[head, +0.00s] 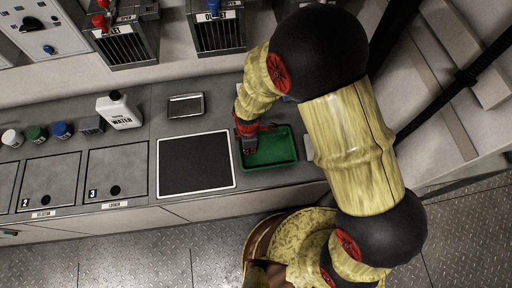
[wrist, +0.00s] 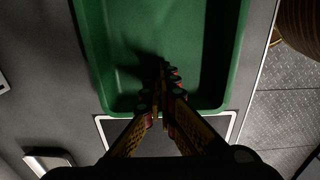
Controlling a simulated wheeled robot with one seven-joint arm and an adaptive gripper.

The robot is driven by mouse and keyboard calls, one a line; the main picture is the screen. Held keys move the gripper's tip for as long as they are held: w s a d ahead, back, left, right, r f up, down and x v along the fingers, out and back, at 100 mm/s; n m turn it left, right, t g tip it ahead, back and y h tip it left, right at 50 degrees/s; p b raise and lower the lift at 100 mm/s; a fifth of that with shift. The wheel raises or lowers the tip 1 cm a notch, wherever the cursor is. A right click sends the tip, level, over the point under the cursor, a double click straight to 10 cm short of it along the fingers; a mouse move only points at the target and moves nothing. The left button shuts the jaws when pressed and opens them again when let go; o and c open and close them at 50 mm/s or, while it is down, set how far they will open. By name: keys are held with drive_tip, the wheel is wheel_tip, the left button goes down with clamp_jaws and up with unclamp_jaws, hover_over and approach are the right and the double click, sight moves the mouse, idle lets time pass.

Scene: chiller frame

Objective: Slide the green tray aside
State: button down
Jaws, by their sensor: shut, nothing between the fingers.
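The green tray (head: 270,162) lies on the grey counter, to the right of a black square mat (head: 194,164) with a white border. In the head view my gripper (head: 250,148) is at the tray's left end. In the wrist view the green tray (wrist: 215,50) fills the upper middle, and my gripper (wrist: 165,75) is shut and empty, with its fingertips over the tray's inside near one end wall. Whether the fingertips touch the tray floor or wall cannot be told. My arm hides part of the counter behind the tray.
A small metal tray (head: 186,105) and a white water jug (head: 118,110) stand farther back on the counter. Several small jars stand at the left. Numbered lids (head: 117,174) lie left of the mat. The counter's front edge is close to the tray.

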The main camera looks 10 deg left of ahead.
sight(183, 163)
drive_tip(key=shift+a, duration=0.25)
drive_tip(key=shift+s+a, duration=0.1)
drive_tip(key=shift+a, duration=0.1)
drive_tip(key=s+a+p, duration=0.1)
drive_tip(key=s+a, duration=0.1)
drive_tip(key=a, duration=0.6)
drive_tip(key=s+a+p, duration=0.1)
drive_tip(key=s+a, duration=0.1)
drive_tip(key=a, duration=0.6)
drive_tip(key=s+a+p, duration=0.1)
drive_tip(key=s+a, duration=0.2)
drive_tip(key=a, duration=0.5)
drive_tip(key=shift+p, duration=0.4)
wheel_tip(183, 163, up, 12)
